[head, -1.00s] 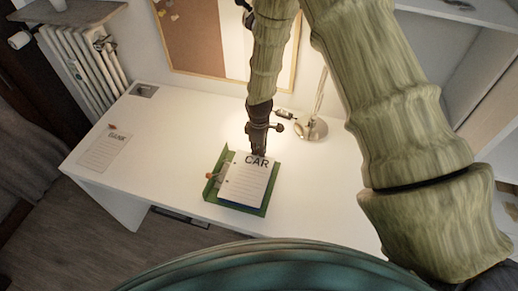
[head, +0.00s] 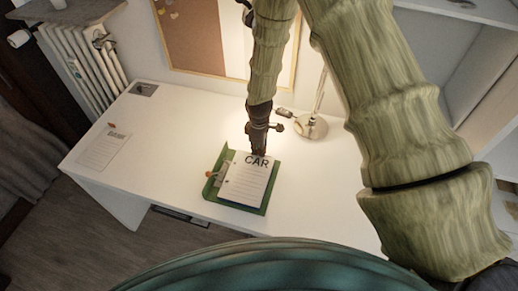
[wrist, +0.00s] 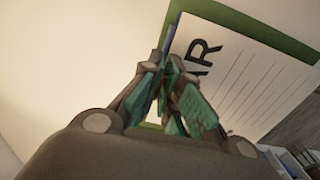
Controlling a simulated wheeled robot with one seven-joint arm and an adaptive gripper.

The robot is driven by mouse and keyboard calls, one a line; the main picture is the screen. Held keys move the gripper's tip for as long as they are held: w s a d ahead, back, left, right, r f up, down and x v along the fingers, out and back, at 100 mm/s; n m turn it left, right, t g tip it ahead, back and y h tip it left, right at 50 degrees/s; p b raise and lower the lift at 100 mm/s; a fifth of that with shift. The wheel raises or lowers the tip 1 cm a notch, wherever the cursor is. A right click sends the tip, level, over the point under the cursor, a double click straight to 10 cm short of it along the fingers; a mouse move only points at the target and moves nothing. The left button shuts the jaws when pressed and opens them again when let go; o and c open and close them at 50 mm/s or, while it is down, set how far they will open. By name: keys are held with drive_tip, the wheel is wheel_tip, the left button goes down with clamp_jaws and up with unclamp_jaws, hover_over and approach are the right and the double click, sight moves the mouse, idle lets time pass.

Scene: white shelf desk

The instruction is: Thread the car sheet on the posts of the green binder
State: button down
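The white car sheet (head: 250,184) with printed lines lies flat over the green binder (head: 211,187) on the desk, its CAR heading toward the back. My gripper (head: 259,151) reaches down to its heading edge. In the wrist view the fingers (wrist: 172,88) are close together at the edge of the car sheet (wrist: 258,80), with the green binder (wrist: 240,20) behind it, and look shut on it. The sheet's left edge lies by the binder's left side. The posts are too small to tell whether they pass through its holes.
Another lined sheet (head: 103,152) lies at the desk's left end. A lamp (head: 311,126) stands behind the binder to the right, with a small dark object (head: 284,113) beside it. The white desk (head: 165,150) is clear between the sheet and the binder.

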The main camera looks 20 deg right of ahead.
drive_tip(key=shift+f, duration=0.25)
drive_tip(key=c, duration=1.6)
unclamp_jaws()
drive_tip(key=shift+o, duration=0.2)
wheel_tip(320, 180, up, 12)
